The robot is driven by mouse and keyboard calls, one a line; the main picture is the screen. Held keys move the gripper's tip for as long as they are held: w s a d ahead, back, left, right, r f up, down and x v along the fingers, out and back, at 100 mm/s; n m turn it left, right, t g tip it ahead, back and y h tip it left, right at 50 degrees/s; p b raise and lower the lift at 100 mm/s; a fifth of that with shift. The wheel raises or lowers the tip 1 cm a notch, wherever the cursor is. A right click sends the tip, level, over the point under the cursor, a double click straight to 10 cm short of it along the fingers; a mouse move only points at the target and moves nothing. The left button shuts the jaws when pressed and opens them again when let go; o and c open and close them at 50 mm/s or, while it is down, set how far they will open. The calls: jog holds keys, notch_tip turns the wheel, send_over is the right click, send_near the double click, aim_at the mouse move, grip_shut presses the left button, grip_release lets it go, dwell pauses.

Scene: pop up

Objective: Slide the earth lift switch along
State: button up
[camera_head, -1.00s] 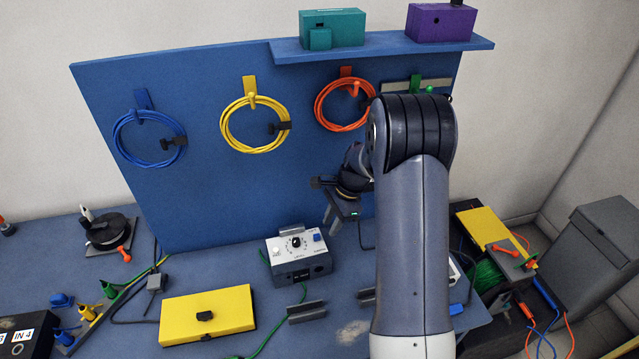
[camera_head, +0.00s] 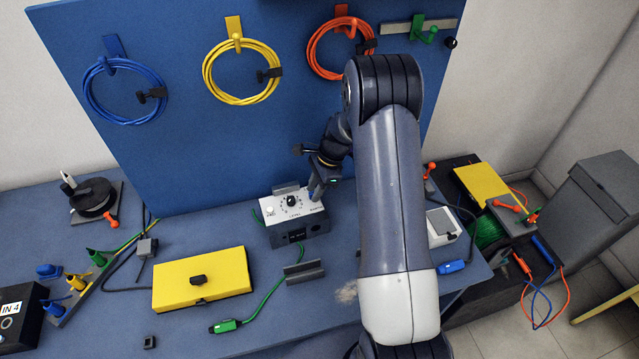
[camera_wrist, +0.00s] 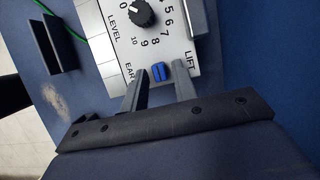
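The blue earth lift switch (camera_wrist: 158,72) sits on the white top panel of a control box (camera_head: 292,220), between the partly covered "EARTH" and "LIFT" labels. In the wrist view my gripper (camera_wrist: 159,79) is open, with one grey finger on each side of the switch and gaps between. I cannot tell whether the fingertips touch the panel. In the head view my gripper (camera_head: 316,192) is at the right end of the box top, and hides the switch there. A black level dial (camera_wrist: 141,14) with numbers around it is on the same panel.
A blue upright board (camera_head: 190,170) stands behind the box, with cable coils hung on it. A yellow case (camera_head: 200,280) lies to the left. A dark bracket (camera_head: 303,271) stands in front of the box. A white-topped device (camera_head: 442,227) is right of my arm.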

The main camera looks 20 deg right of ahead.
jog(key=shift+f, duration=0.15)
grip_shut()
jog(key=shift+w+a, duration=0.1)
jog(key=shift+w, duration=0.2)
jog(key=shift+o, duration=1.1)
grip_release()
jog(key=b+v, duration=0.1)
jog(key=v, duration=0.9)
jog(key=shift+r+b, duration=0.35)
jog(key=shift+b, duration=0.05)
jog(key=shift+f, duration=0.1)
